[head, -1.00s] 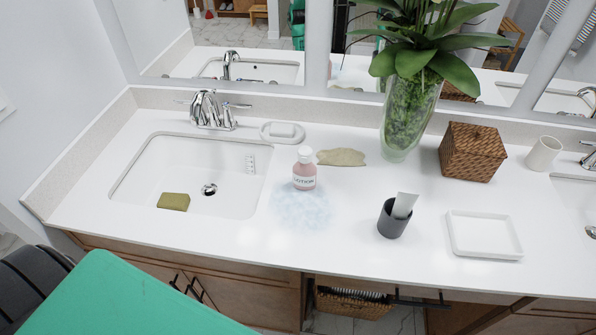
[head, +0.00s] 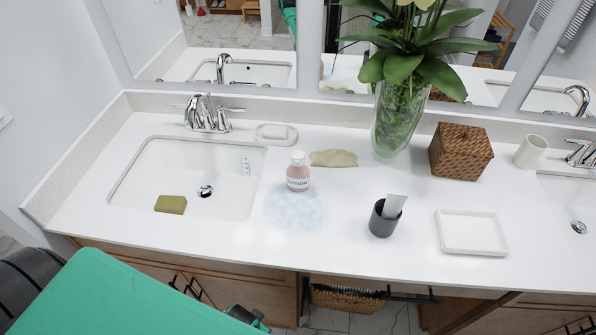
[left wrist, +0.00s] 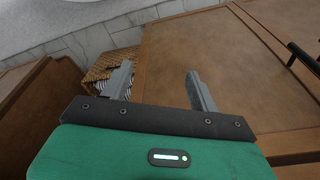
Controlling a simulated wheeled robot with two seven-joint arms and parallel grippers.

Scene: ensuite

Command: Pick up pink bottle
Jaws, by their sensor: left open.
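The pink bottle (head: 298,177) is a small lotion bottle with a white cap and label. It stands upright on the white countertop (head: 340,245), right of the left sink, at the back edge of a pale bluish patch. My left gripper (left wrist: 160,82) is open and empty in the left wrist view, with its two grey fingers apart. It is below the counter, facing the wooden cabinet fronts, away from the bottle. In the head view only my green arm and a small dark piece at the bottom edge show. My right gripper is not seen.
A dark cup (head: 384,219), a white tray (head: 472,247), a wicker box (head: 460,152) and a glass plant vase (head: 398,118) stand right of the bottle. A tan flat item (head: 333,158) lies behind it. The counter's front edge overhangs the cabinets and a basket (left wrist: 103,68).

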